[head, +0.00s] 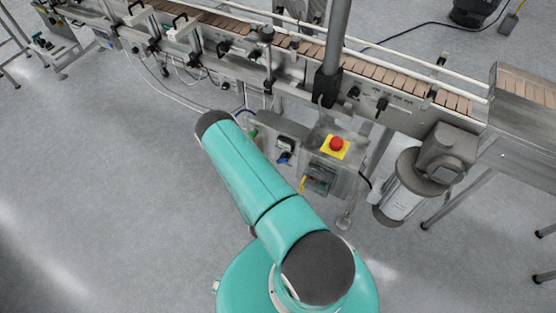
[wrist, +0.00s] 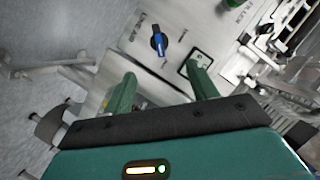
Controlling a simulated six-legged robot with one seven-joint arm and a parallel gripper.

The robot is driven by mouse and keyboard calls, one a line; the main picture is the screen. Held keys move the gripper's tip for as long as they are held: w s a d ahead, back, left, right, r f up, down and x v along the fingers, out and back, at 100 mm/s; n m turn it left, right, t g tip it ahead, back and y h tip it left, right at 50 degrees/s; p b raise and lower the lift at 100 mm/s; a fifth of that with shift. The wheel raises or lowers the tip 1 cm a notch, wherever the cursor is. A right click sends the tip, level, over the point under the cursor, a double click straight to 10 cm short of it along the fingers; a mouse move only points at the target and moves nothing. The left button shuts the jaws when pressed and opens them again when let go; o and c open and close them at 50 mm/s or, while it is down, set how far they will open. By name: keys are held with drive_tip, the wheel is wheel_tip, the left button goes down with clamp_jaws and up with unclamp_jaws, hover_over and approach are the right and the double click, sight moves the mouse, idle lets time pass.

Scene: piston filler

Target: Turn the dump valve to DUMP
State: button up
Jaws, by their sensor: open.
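A blue-handled knob on a dark round base (wrist: 158,42), likely the dump valve, sits on a grey metal panel. Its handle points roughly down the wrist picture. Small markings beside it are too small to read. In the head view a small blue handle (head: 284,158) shows on a grey box under the conveyor. My gripper (wrist: 160,70) is open and empty, its two green fingers spread either side below the knob in the picture. The fingers appear apart from the knob. In the head view my gripper is hidden.
A black-framed plate (wrist: 184,69) lies beside the right finger. A red emergency stop (head: 336,144) on yellow tops a neighbouring box. The conveyor (head: 400,82) runs above, and a grey motor (head: 405,190) hangs at right. Open floor (head: 110,190) lies at left.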

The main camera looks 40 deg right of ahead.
sight(283, 162)
drive_tip(key=x, duration=1.3)
drive_tip(key=shift+d, duration=0.2)
drive_tip(key=c, duration=1)
